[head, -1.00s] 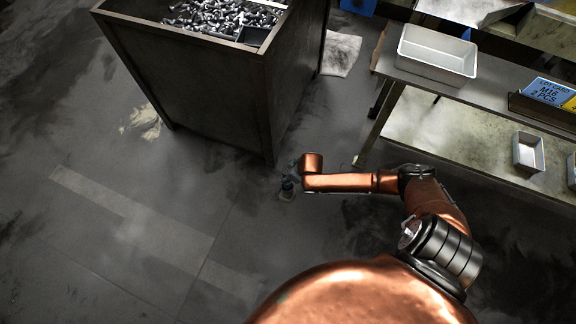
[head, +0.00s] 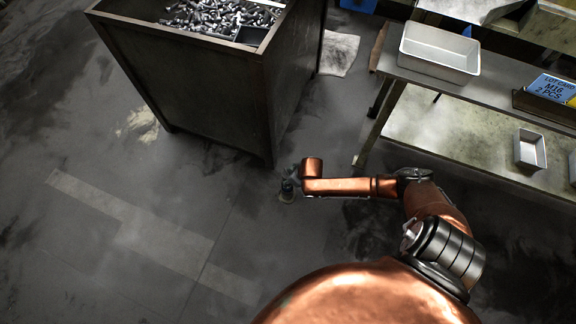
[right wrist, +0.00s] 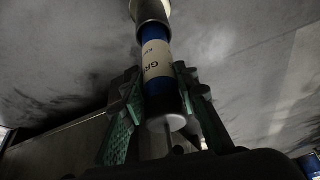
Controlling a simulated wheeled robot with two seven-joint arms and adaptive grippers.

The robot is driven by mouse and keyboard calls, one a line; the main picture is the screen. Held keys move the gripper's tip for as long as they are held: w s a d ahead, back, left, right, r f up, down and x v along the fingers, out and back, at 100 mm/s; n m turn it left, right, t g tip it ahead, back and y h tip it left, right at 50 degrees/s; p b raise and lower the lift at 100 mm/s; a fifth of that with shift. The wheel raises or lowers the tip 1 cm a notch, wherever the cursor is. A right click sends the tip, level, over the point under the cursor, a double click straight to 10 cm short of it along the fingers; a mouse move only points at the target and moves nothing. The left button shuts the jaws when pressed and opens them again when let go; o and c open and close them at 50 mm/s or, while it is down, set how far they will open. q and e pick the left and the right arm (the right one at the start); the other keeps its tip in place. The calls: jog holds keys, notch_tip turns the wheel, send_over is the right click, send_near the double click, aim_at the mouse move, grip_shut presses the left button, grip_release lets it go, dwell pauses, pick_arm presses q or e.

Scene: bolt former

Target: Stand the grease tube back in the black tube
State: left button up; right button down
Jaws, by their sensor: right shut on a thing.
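The grease tube (right wrist: 157,62) is blue with a cream label and a grey end. In the right wrist view it sits between the green-padded fingers of my right gripper (right wrist: 160,88), which is shut on it. Its far end meets the mouth of the dark grey-black tube (right wrist: 151,14); I cannot tell how deep it goes in. The black tube has a pale base. In the head view the black tube (head: 287,191) shows small and dark on the floor by the cabinet corner, beside my right wrist. My right gripper is mostly hidden there. My left gripper is not in view.
A dark cabinet (head: 190,85) with a bin of bolts (head: 222,17) on top stands close behind the tube. A metal bench (head: 480,85) with a white tray (head: 440,52), a lot card (head: 552,90) and small trays is at right. The floor at left is open.

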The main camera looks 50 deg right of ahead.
jog(key=shift+f+b, duration=0.4)
jog(key=shift+f, duration=1.1)
jog(key=c, duration=1.7)
grip_release()
jog(key=shift+o, duration=1.3)
jog(key=v, duration=1.2)
